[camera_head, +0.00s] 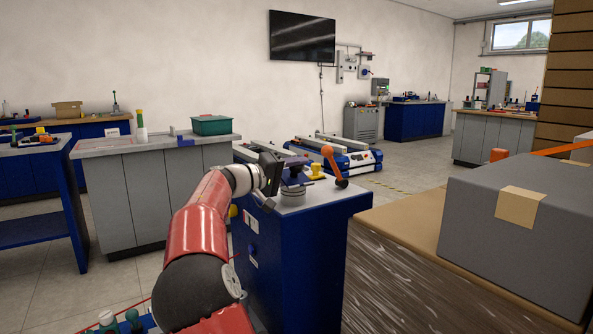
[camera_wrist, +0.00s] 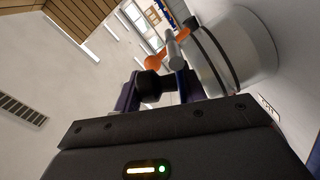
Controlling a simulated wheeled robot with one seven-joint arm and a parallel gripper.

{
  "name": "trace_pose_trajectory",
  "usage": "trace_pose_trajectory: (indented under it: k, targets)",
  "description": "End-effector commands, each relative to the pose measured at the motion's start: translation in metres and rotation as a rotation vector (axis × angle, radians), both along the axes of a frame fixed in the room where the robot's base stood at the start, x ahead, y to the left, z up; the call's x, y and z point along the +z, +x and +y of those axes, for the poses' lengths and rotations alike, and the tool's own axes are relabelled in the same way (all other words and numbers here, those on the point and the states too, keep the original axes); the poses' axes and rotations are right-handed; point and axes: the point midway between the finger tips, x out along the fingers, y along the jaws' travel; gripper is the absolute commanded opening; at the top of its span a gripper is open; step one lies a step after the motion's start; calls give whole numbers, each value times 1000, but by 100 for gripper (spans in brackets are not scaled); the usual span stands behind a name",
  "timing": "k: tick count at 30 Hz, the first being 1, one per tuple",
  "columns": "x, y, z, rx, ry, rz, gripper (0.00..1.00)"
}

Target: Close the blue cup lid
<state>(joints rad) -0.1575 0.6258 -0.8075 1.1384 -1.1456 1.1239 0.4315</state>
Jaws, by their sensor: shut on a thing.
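A grey metal cup (camera_head: 292,196) stands on top of a blue cabinet. A dark blue-purple piece that looks like its lid (camera_head: 298,162) shows just above it. My gripper (camera_head: 277,180) is at the cup's left side. My gripper's fingers (camera_wrist: 160,88) are shut on a small black handle (camera_wrist: 152,82) beside the cup, joined to a grey bar. The lid's exact angle is hard to make out, and my gripper partly hides the contact.
The blue cabinet (camera_head: 302,262) carries a yellow item (camera_head: 316,170) and an orange-handled part (camera_head: 334,166) right of the cup. A large grey box (camera_head: 525,225) lies to the right. A grey counter (camera_head: 140,200) with a green bin (camera_head: 211,125) stands at left.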

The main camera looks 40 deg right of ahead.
Motion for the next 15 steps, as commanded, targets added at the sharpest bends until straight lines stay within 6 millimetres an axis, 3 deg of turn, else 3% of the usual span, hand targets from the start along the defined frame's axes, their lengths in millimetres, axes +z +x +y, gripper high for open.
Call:
trace_pose_trajectory:
  k: [8,9,15]
  targets:
    - [0,2,3,6,1,-1,0]
    - [0,2,3,6,1,-2,44]
    - [1,1,1,3,0,-2,44]
